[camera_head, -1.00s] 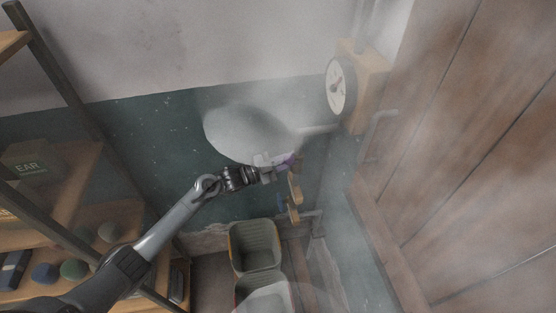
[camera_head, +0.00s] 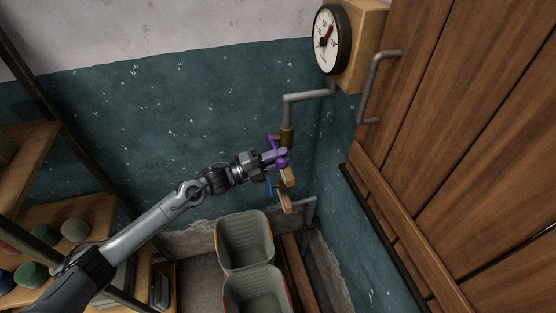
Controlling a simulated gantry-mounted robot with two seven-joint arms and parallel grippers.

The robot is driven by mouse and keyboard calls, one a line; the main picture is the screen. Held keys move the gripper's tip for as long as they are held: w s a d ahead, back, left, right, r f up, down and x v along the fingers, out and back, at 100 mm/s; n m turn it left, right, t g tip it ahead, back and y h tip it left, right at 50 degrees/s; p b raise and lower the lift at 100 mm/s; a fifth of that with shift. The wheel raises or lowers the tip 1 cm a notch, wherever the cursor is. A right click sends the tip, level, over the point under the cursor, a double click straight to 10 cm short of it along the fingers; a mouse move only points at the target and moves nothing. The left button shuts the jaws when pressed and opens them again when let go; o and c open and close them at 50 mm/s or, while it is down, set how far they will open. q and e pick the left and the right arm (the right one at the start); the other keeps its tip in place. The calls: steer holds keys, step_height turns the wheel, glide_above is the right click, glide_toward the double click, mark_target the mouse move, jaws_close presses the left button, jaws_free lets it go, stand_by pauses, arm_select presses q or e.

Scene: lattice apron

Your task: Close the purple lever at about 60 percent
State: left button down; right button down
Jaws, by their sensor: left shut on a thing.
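The purple lever (camera_head: 281,163) is on the pipe valve in the middle of the camera_head view, below a brass fitting (camera_head: 287,136). My left gripper (camera_head: 274,157) comes in from the left and is shut on the purple lever. The fingers hide part of the lever, so its exact angle is hard to read. A round gauge (camera_head: 331,40) with a red needle is on a wooden block at the upper right. My right gripper is not in view.
Grey bins (camera_head: 245,243) stand on the floor below. A wooden door (camera_head: 470,120) with a metal handle (camera_head: 369,88) is at the right, shelves (camera_head: 80,212) at the left.

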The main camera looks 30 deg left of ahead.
arm_select(q)
steer(key=shift+s+d+f+m+h+b, duration=0.15)
steer(key=shift+f+m+h+b, duration=0.2)
steer(key=shift+m+b, duration=0.45)
steer(key=c, duration=1.4)
jaws_free()
steer(key=shift+o, duration=1.4)
steer(key=shift+f, duration=0.15)
steer(key=v, duration=1)
steer(key=shift+s+a, duration=0.25)
steer(key=shift+s, duration=0.05)
